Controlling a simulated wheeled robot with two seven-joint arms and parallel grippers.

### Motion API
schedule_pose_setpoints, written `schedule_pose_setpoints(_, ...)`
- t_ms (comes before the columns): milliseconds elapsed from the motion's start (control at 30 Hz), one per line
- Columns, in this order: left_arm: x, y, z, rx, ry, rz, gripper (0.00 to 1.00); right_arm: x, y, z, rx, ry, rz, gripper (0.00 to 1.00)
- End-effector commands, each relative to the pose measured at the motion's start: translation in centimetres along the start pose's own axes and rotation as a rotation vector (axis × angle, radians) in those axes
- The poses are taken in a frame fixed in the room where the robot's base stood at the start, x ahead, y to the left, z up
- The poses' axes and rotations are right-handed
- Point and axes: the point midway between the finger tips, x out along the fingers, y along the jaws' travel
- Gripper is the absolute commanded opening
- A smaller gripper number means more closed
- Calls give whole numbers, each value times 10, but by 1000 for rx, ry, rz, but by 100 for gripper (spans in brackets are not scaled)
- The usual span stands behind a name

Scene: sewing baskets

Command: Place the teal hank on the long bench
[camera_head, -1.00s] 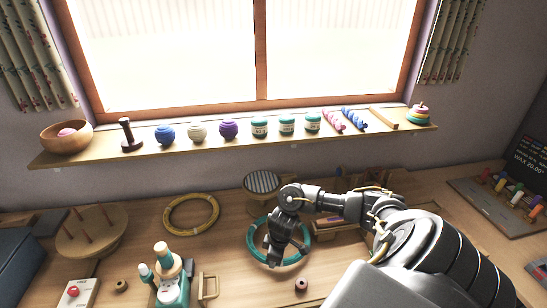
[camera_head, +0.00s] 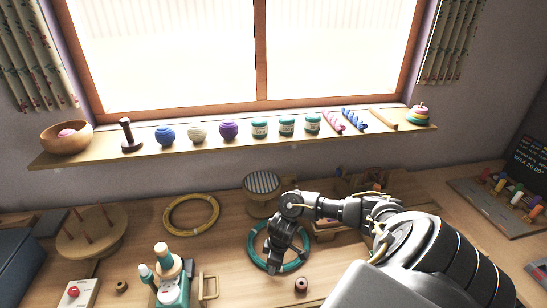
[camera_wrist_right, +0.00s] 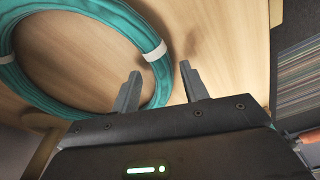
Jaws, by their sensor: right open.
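The teal hank (camera_head: 252,246) is a ring lying flat on the wooden bench top (camera_head: 220,235), near the middle of the head view. In the right wrist view the hank (camera_wrist_right: 95,105) shows as a thick teal ring with white bands. My right gripper (camera_head: 271,262) is over the near side of the ring. Its two fingers (camera_wrist_right: 160,85) are apart, and a part of the ring shows between them in the wrist view. I cannot tell whether they touch it. My left gripper is not in view.
A yellow ring (camera_head: 191,214) lies to the left. A striped round container (camera_head: 262,194) stands behind the hank. A shelf (camera_head: 240,143) with yarn balls and jars runs under the window.

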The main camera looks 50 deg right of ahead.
Motion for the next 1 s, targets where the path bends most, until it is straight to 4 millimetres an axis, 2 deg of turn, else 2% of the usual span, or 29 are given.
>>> schedule_pose_setpoints(300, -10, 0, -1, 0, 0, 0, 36, -65, 1, -1, -2, 4, 3, 44)
schedule_pose_setpoints(500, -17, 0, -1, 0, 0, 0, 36, -100, 2, -1, -2, 2, 4, 44)
schedule_pose_setpoints(700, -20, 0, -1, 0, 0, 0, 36, -112, 0, 0, 0, 0, 1, 44)
schedule_pose_setpoints(1000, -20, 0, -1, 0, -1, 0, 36, -113, 0, 0, 2, 0, 0, 44)
